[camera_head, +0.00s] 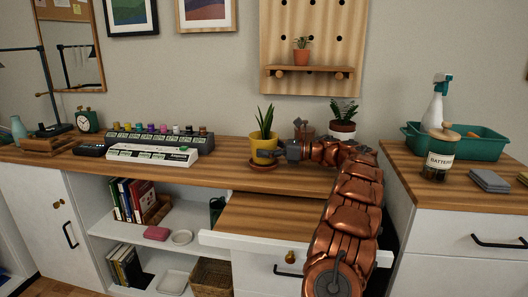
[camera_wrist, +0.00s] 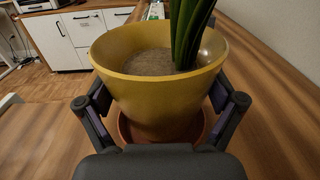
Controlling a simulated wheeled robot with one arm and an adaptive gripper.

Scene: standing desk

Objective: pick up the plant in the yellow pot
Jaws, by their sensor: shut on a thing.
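The plant in the yellow pot (camera_head: 262,142) stands on the desk (camera_head: 224,149) in the head view, with upright green leaves. A terracotta saucer (camera_head: 264,166) lies under it. My gripper (camera_head: 272,153) reaches in from the right at the pot's side. In the wrist view the yellow pot (camera_wrist: 150,95) fills the middle, with my gripper's (camera_wrist: 160,115) fingers on both sides, shut on it. The saucer (camera_wrist: 160,132) shows just below the pot. I cannot tell whether the pot touches the saucer. The fingertips are mostly hidden behind the pot.
A pulled-out drawer (camera_head: 270,220) lies below the desk edge.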

